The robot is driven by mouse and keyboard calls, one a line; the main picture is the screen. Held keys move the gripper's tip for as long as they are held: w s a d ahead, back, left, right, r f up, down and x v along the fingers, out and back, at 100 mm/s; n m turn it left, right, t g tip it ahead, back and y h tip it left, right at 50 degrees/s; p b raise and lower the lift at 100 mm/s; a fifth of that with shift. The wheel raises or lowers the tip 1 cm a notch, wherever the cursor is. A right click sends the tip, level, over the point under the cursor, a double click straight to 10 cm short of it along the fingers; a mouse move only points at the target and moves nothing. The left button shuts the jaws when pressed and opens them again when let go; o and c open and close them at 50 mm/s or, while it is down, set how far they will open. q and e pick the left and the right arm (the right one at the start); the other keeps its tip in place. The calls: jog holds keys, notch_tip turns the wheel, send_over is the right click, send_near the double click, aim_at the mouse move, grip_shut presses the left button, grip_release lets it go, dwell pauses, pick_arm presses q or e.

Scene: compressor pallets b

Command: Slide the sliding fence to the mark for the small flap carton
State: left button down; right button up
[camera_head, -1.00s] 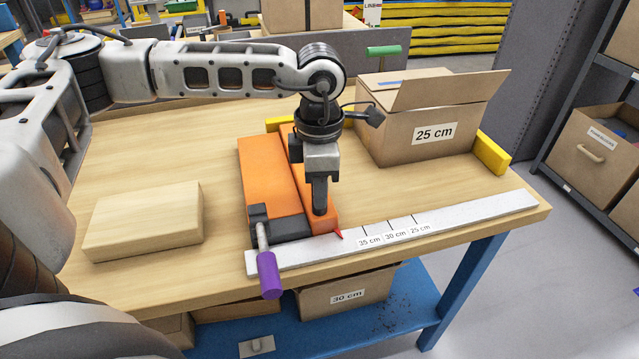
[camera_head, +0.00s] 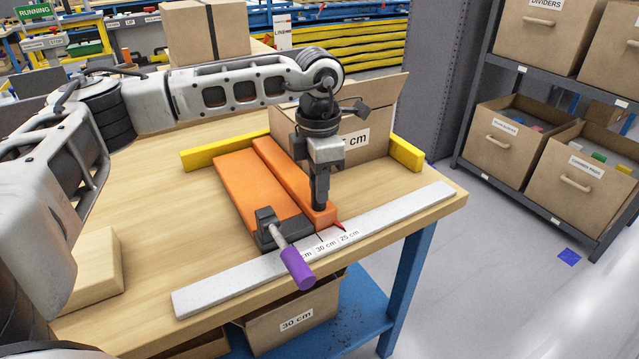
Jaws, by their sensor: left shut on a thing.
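The sliding fence is a long orange bar (camera_head: 275,162) beside a wider orange block (camera_head: 250,190). My left gripper (camera_head: 320,203) reaches down and is shut on the bar near its front end. The red pointer (camera_head: 339,226) at that end lies close to the 25 cm mark on the pale scale strip (camera_head: 400,212). The 35 cm label is partly hidden by the purple-handled clamp (camera_head: 297,267) on the block's front. The open flap carton (camera_head: 372,118), its label partly hidden by my arm, stands behind the gripper. My right gripper is out of view.
A yellow rail (camera_head: 215,154) runs along the back of the wooden table (camera_head: 150,190), with a yellow stop (camera_head: 406,154) right of the carton. A wooden block (camera_head: 95,265) lies at left. A 30 cm carton (camera_head: 290,322) sits on the blue lower shelf (camera_head: 355,325).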

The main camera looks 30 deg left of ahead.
pick_arm(q)
jog(key=c, duration=1.2)
grip_release()
jog(key=shift+o, duration=0.2)
notch_tip(320, 180, up, 16)
